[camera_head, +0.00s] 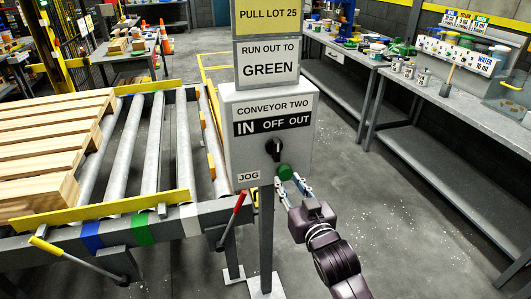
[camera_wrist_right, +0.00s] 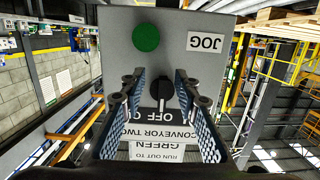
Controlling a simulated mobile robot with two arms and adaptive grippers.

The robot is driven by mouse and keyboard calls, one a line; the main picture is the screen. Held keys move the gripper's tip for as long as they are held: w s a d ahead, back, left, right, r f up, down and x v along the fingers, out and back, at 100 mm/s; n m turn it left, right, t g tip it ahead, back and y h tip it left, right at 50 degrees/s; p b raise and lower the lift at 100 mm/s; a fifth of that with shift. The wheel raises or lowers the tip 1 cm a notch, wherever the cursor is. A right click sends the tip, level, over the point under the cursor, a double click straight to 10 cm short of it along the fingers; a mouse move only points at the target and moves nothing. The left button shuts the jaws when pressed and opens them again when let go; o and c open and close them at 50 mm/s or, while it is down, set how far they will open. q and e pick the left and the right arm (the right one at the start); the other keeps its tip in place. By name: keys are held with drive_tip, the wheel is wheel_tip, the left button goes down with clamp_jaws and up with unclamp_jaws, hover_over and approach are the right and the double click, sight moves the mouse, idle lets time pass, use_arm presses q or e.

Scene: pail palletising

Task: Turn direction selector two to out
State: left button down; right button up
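The grey control box (camera_head: 240,160) is labelled "CONVEYOR TWO" with "IN OFF OUT" (camera_head: 272,123). Its black direction selector (camera_head: 274,149) sits under OFF. In the right wrist view, where the box appears upside down, the selector (camera_wrist_right: 158,92) points about toward OFF. A green button (camera_head: 285,172) and a JOG label (camera_head: 248,176) are below it. My right gripper (camera_head: 292,186) is open and empty, low in front of the box near the button. In the wrist view its fingers (camera_wrist_right: 160,84) are apart, with the selector between them in the picture; contact cannot be told. My left gripper is out of view.
Signs above the box read "RUN OUT TO GREEN" (camera_head: 267,65) and "PULL LOT 25" (camera_head: 270,14). A roller conveyor (camera_head: 152,140) with a wooden pallet (camera_head: 45,145) lies left. A red-handled lever (camera_head: 238,204) stands near the post. A workbench (camera_head: 450,103) stands right; floor between is clear.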

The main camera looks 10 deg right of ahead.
drive_tip(key=t, duration=0.1)
approach(278, 149)
drive_tip(key=w, duration=0.1)
drive_tip(key=w+p, duration=0.1)
drive_tip(key=w, duration=0.7)
drive_tip(key=shift+w+a, duration=0.1)
drive_tip(key=shift+a, duration=0.05)
drive_tip(key=shift+c, duration=0.3)
clamp_jaws()
